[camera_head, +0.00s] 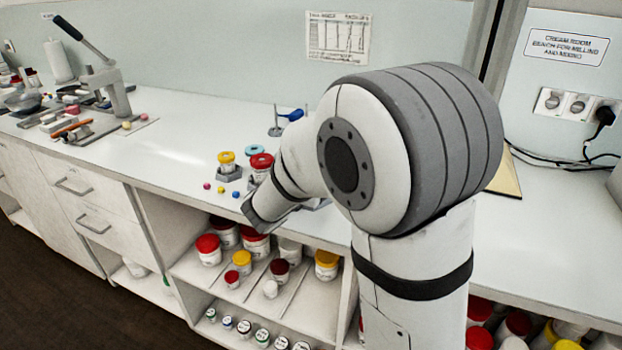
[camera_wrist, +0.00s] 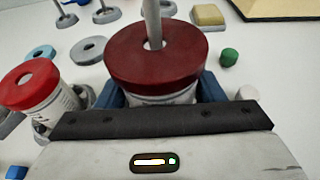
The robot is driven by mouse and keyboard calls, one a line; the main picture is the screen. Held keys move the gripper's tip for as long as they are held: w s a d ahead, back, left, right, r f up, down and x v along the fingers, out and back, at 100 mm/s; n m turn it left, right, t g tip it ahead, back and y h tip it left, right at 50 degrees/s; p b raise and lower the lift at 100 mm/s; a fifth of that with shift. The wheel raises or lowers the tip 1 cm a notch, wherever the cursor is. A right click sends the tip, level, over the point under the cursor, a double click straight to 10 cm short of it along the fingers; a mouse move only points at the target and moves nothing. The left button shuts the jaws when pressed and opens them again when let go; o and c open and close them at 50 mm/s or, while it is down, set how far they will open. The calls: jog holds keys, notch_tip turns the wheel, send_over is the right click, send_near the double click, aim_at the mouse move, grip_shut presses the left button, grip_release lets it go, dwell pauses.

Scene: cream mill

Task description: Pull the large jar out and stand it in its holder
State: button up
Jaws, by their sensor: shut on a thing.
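A jar with a wide dark red lid (camera_wrist: 125,62) and white body stands upright in the wrist view. A grey rod (camera_wrist: 152,20) rises out of the hole in its lid. My gripper (camera_wrist: 162,96) is shut on this jar, its blue fingers at either side of the body below the lid. The jar's lower part is hidden by my gripper. In the head view my arm hides this jar. A smaller red-lidded jar (camera_wrist: 33,88) leans in the picture at left, beside a grey holder (camera_wrist: 86,96); it also shows in the head view (camera_head: 262,161).
A yellow-lidded jar (camera_head: 227,160) sits in a grey holder on the counter. A blue ring (camera_wrist: 40,52), a grey ring (camera_wrist: 88,50) and a green cap (camera_wrist: 229,57) lie nearby. Shelves below hold several jars (camera_head: 208,250). The counter's left middle (camera_head: 170,130) is clear.

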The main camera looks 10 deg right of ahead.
jog(key=shift+f, duration=0.1)
jog(key=o, duration=1.2)
jog(key=shift+o, duration=0.3)
jog(key=shift+o, duration=1)
jog(key=shift+r+p+v, duration=0.2)
jog(key=shift+p+v, duration=0.35)
jog(key=shift+v, duration=0.85)
jog(key=shift+r+p+v, duration=0.2)
jog(key=shift+p+v, duration=0.3)
jog(key=shift+v, duration=0.9)
jog(key=shift+r+p+v, duration=0.15)
jog(key=shift+p+v, duration=0.4)
jog(key=shift+v, duration=0.9)
jog(key=shift+w+d, duration=0.15)
